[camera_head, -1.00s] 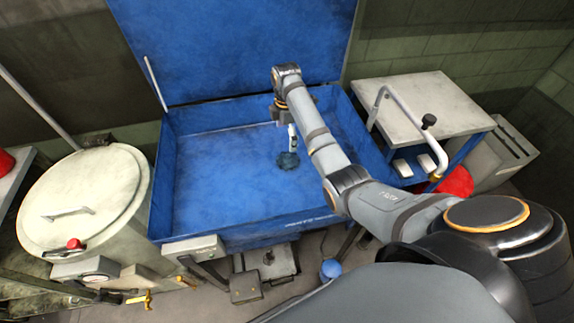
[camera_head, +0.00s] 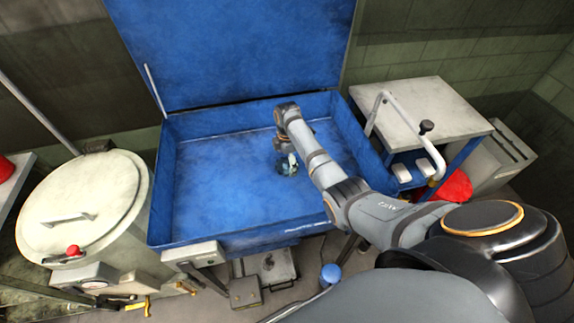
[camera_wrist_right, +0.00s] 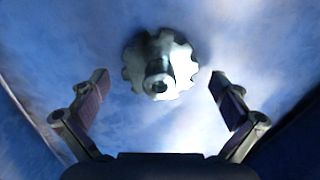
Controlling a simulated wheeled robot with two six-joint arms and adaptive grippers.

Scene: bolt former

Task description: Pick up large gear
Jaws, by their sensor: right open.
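The large gear (camera_wrist_right: 160,65) shows in the right wrist view as a toothed wheel with a round hub that stands toward the camera. It lies on the blue floor of the open tub (camera_head: 215,190). In the head view the gear (camera_head: 287,168) is a small dark shape, partly hidden by my right gripper. My right gripper (camera_wrist_right: 160,97) is open and empty. Its two fingers stand apart to the left and right of the gear, with the gear ahead of the fingertips and not touched. My left gripper is not in view.
The tub's walls surround my right gripper, and its raised blue lid (camera_head: 230,50) stands behind. A round lidded drum (camera_head: 85,205) is at the left. A pale-topped table (camera_head: 425,110) with a bent handle is at the right. The rest of the tub floor is clear.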

